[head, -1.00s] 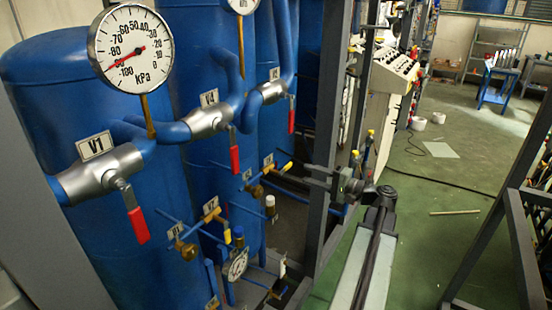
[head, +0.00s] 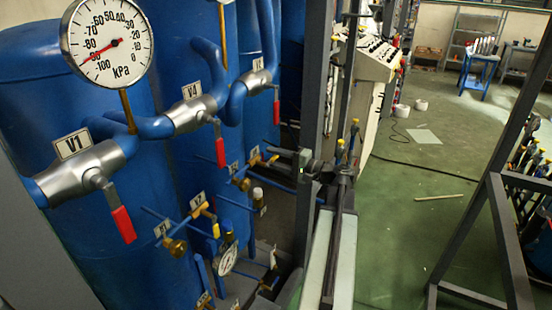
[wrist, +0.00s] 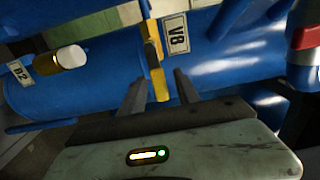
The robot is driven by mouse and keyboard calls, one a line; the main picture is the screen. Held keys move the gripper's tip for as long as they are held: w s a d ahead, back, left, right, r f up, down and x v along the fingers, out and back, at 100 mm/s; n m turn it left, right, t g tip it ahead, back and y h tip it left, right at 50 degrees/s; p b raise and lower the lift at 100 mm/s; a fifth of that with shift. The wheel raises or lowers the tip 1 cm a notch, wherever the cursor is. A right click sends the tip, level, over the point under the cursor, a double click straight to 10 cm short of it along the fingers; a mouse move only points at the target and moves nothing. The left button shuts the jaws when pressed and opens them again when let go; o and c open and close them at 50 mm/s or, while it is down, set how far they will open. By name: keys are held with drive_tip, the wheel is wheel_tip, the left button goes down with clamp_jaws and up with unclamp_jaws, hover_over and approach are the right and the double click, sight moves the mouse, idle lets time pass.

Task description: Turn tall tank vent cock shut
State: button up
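A cock with a yellow handle (wrist: 158,72) sits on a blue tank next to a V8 tag (wrist: 176,34) in the wrist view. My gripper (wrist: 158,92) is open, with one dark finger on each side of the handle's near end. I cannot tell whether either finger touches it. In the head view my gripper (head: 274,152) points left toward the tall blue tanks, at a small yellow handle (head: 271,161). The cock's body is mostly hidden there, and its tag is too small to read.
Other cocks, including a yellow-handled one (head: 203,209) by a V7 tag, sit lower left. Red-handled valves V1 (head: 123,224) and V4 (head: 220,152) are above. A white-capped fitting (wrist: 70,57) by a B2 tag is left of my fingers. Green floor (head: 400,215) is open at right.

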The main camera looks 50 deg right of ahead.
drive_tip(key=shift+c, duration=0.4)
clamp_jaws()
idle(0.9)
